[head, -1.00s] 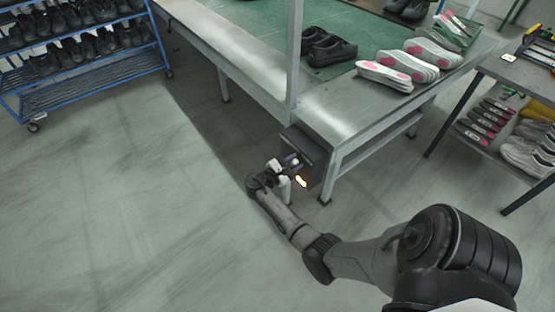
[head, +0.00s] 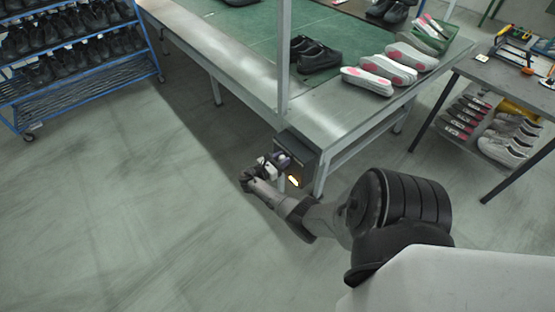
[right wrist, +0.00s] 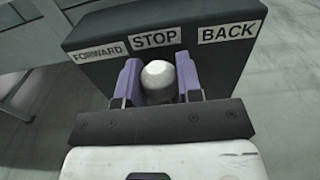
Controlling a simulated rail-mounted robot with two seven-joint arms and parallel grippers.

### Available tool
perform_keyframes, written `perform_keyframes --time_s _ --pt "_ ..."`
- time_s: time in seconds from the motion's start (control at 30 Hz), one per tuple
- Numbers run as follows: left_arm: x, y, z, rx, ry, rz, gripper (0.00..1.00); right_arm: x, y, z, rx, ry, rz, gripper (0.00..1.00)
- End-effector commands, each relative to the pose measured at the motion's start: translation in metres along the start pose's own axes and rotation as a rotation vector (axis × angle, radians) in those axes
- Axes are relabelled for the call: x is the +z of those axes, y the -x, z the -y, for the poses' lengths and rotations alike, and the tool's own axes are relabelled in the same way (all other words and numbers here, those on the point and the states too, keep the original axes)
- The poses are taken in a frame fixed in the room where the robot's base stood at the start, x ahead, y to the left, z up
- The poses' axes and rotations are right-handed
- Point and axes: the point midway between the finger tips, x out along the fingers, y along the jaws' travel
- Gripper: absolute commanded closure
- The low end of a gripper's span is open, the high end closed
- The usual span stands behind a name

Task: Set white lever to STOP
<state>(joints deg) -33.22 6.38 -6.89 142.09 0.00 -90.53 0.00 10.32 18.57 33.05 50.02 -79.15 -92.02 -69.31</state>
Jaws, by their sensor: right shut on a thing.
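The dark control box (head: 302,149) is mounted at the corner of the line table. In the right wrist view the box (right wrist: 95,42) carries three labels, FORWARD, STOP (right wrist: 155,40) and BACK, from left to right. The round white knob of the lever (right wrist: 159,80) sits below the STOP label. My right gripper (right wrist: 160,82) is shut on the knob, with a purple finger on each side. In the head view my right gripper (head: 277,162) is at the box's front and hides the lever. My left gripper is not in view.
The line table (head: 330,112) holds black shoes (head: 318,58) and several white-and-pink shoes (head: 388,70). A blue shoe rack (head: 85,80) stands at the left. A side table (head: 500,75) with tools and shoes is at the right.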

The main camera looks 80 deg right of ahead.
Motion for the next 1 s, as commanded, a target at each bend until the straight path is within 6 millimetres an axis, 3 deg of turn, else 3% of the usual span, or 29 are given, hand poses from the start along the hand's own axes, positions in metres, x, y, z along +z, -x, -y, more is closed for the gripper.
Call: perform_keyframes --time_s 0.3,0.33,0.57,0.83,1.0 --pt "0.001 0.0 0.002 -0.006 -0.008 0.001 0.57 -0.001 0.0 0.0 0.0 0.001 -0.001 1.0" --pt "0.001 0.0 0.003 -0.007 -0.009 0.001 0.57 -0.001 0.0 0.0 0.0 0.001 -0.001 0.64" --pt "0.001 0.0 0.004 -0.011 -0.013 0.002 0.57 -0.001 0.0 0.0 0.0 0.001 -0.001 0.42" --pt "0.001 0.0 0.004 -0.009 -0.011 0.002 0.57 0.0 0.002 0.0 0.0 0.0 -0.001 0.42" --pt "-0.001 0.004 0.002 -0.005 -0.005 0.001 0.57 0.001 0.02 -0.001 0.001 0.001 -0.003 0.42"
